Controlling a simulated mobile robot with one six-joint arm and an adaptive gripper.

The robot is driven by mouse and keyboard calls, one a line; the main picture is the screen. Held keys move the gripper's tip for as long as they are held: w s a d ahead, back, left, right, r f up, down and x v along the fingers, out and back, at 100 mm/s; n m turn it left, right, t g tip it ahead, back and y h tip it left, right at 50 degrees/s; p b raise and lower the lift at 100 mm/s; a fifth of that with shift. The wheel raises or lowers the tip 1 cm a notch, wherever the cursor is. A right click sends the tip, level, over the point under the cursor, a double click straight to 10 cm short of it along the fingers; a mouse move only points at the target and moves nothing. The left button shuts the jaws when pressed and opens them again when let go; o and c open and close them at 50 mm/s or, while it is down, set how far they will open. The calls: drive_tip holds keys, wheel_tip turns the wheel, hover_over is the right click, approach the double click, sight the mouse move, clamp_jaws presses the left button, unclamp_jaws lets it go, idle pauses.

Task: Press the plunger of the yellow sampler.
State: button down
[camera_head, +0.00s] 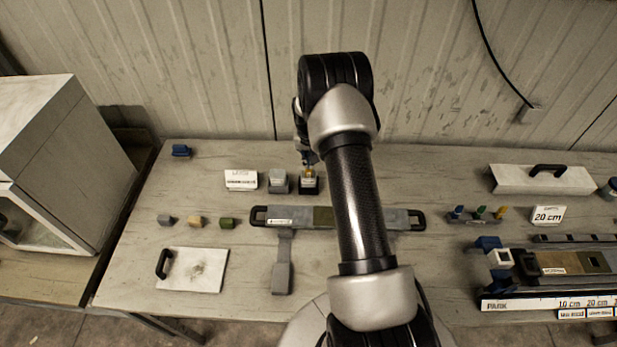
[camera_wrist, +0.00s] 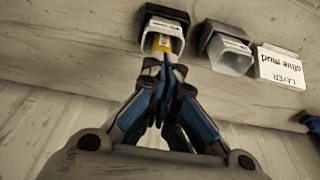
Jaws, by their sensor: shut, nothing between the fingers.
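A small yellow piece, which looks like part of the yellow sampler (camera_wrist: 163,43), sits inside a white-rimmed dark cup (camera_wrist: 150,20) in the wrist view. In the head view the dark cup (camera_head: 310,187) stands near the back of the table, with a bit of yellow at its top. My gripper (camera_wrist: 170,66) is shut and empty, its blue fingertips together right beside the yellow piece. I cannot tell whether they touch it. In the head view my gripper (camera_head: 308,160) is just above the cup, partly hidden by my arm. The plunger cannot be made out clearly.
A grey cup (camera_wrist: 229,50) and a white label card (camera_wrist: 281,66) stand beside the dark cup. A long grey liner tray (camera_head: 290,222) lies in front, partly behind my arm.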

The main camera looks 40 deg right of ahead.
drive_tip(key=shift+s+f, duration=0.15)
drive_tip(key=shift+f, duration=0.15)
drive_tip(key=shift+w+d+p+v, duration=0.2)
drive_tip(key=shift+p+v, duration=0.25)
drive_tip(key=shift+v, duration=0.75)
drive_tip(key=shift+w+d+p+v, duration=0.15)
drive_tip(key=shift+p+v, duration=0.35)
drive_tip(key=shift+v, duration=0.7)
drive_tip(key=shift+w+d+p+v, duration=0.1)
drive_tip(key=shift+w+p+v, duration=0.3)
drive_tip(key=shift+v, duration=0.8)
drive_tip(key=shift+r, duration=0.15)
